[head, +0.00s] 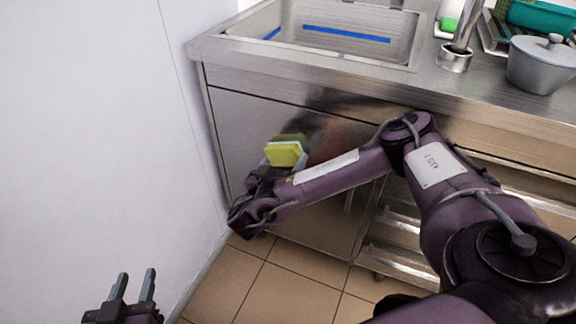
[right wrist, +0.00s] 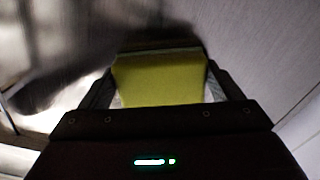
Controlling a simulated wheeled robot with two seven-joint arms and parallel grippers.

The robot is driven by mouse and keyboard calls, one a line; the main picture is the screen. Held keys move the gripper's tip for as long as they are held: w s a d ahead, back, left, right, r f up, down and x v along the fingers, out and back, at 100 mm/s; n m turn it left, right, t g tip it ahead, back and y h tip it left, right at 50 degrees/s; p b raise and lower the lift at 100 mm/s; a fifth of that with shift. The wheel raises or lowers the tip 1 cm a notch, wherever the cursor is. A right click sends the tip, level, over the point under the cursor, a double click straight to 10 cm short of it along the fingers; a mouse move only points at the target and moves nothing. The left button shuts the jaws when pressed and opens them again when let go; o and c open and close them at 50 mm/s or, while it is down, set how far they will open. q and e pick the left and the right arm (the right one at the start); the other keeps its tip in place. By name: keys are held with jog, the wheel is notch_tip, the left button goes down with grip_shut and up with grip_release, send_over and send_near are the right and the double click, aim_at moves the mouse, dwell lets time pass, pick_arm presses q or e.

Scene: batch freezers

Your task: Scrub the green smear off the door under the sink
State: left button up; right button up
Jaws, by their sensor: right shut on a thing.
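The stainless door (head: 235,125) under the sink faces me. My right gripper (head: 268,170) reaches across from the right and is shut on a yellow sponge (head: 283,154), held at the door's face. The sponge also fills the space between the fingers in the right wrist view (right wrist: 160,80). I cannot tell whether it touches the door. A dull green patch (head: 291,137) shows just above the sponge; I cannot tell whether it is the smear or a reflection. My left gripper (head: 136,276) is open and empty at the lower left, away from the door.
A white wall (head: 95,120) stands close on the left. The sink basin (head: 340,40) is set in the steel counter above. Open shelves (head: 400,225) lie right of the door. The tiled floor (head: 290,295) is clear.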

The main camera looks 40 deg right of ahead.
aim_at(271, 158)
jog(key=shift+w+a+f+b, duration=0.1)
jog(key=shift+w+a+b, duration=0.2)
jog(key=shift+w+b, duration=0.15)
jog(key=shift+w+a+f+b, duration=0.1)
jog(key=shift+w+a+b, duration=0.25)
jog(key=shift+w, duration=0.2)
jog(key=shift+w+a+r+b, duration=0.15)
jog(key=shift+w+a+b, duration=0.15)
jog(key=shift+w, duration=0.2)
jog(key=shift+w+a+b, duration=0.25)
jog(key=shift+w+b, duration=0.3)
jog(key=shift+b, duration=0.05)
jog(key=shift+w+a+b, duration=0.25)
jog(key=shift+w+b, duration=0.3)
jog(key=shift+w+a+b, duration=0.15)
jog(key=shift+w+b, duration=0.15)
jog(key=shift+w+a, duration=0.1)
jog(key=shift+w, duration=0.15)
jog(key=shift+r, duration=0.1)
